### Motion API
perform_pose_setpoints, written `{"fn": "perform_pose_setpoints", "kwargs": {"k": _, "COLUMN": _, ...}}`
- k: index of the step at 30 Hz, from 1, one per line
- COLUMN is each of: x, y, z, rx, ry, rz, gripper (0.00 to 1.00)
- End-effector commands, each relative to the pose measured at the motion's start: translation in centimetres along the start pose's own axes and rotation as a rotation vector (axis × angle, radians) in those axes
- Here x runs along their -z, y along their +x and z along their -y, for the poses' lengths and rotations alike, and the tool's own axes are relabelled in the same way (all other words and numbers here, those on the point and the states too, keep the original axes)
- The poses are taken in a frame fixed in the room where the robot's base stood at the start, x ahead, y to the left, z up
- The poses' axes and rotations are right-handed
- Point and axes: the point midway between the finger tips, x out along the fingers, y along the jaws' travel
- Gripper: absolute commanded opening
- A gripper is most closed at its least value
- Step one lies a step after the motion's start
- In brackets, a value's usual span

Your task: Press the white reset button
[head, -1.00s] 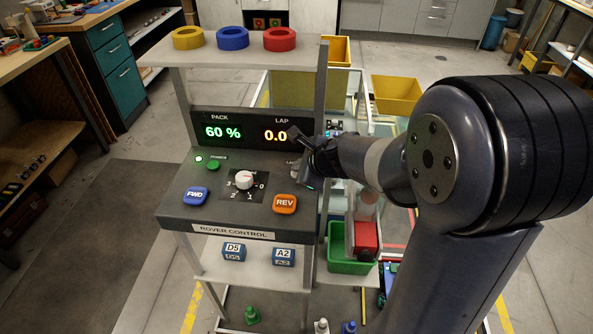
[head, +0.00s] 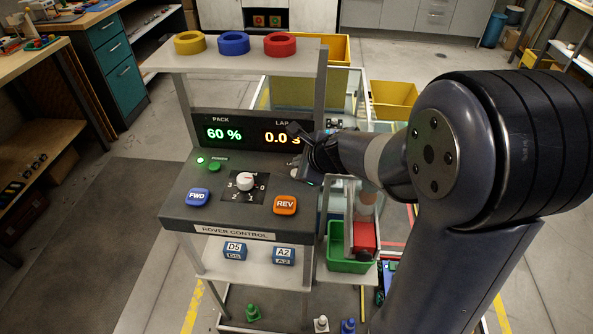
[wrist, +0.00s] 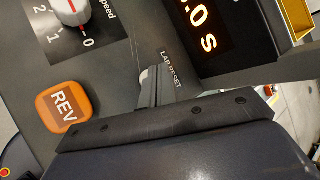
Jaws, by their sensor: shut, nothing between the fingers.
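The white reset button (wrist: 144,77) shows as a pale sliver beside the LAP RESET label in the wrist view, mostly hidden behind my fingers. In the head view my gripper (head: 301,161) covers most of that spot, at the right side of the ROVER CONTROL panel (head: 228,212), below the LAP display. My gripper also shows in the wrist view (wrist: 158,83), its fingers shut and empty, with the tips right at the button. I cannot tell whether they touch it. The LAP display (head: 281,135) reads 0.0 s.
The orange REV button (head: 285,205) lies just below my gripper. The white speed knob (head: 245,181), blue FWD button (head: 198,197) and green power button (head: 214,167) are further left. A shelf with three tape rolls (head: 233,43) stands above the displays.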

Motion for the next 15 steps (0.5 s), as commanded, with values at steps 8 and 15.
{"fn": "perform_pose_setpoints", "kwargs": {"k": 8, "x": -1.5, "y": -2.1, "z": 1.5, "rx": 0.0, "ry": 0.0, "rz": 0.0, "gripper": 0.0}}
{"fn": "perform_pose_setpoints", "kwargs": {"k": 15, "x": -2.5, "y": -3.5, "z": 2.5, "rx": 0.0, "ry": 0.0, "rz": 0.0, "gripper": 0.0}}
